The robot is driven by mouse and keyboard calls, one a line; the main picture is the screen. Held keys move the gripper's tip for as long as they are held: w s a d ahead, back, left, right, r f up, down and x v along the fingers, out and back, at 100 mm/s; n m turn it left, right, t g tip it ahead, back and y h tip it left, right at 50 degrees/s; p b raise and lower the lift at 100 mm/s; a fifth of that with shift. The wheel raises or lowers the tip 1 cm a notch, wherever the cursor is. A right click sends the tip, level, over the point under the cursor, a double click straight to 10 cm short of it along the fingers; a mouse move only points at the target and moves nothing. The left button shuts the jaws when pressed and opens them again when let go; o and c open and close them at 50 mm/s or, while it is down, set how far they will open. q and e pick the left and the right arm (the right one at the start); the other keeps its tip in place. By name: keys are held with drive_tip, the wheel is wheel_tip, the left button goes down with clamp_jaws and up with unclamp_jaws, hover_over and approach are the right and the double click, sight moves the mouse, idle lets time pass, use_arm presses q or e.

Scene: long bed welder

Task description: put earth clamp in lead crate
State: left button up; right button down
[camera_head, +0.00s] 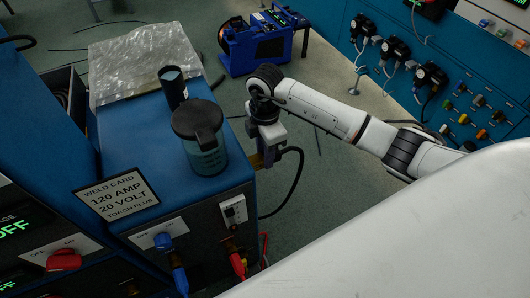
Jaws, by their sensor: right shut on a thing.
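My right gripper (266,150) comes in from the right and points down beside the right side of the blue welder. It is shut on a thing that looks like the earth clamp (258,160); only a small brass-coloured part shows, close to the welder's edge. A black cable (298,172) loops from there down toward the welder's front. My left gripper is not in view.
The blue welder top (131,150) bears a grey lidded jar (203,150), a dark cylinder (173,88), a crumpled clear sheet (140,57) and a weld card (116,198). A blue machine (257,43) stands on the floor behind. A blue panel with plugs (455,75) is right.

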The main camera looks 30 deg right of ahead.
drive_tip(key=shift+d, duration=0.15)
drive_tip(key=shift+d, duration=1)
drive_tip(key=shift+s+d+p, duration=0.1)
drive_tip(key=shift+d+p, duration=0.25)
drive_tip(key=shift+d, duration=0.05)
drive_tip(key=d, duration=0.2)
drive_tip(key=shift+d, duration=0.4)
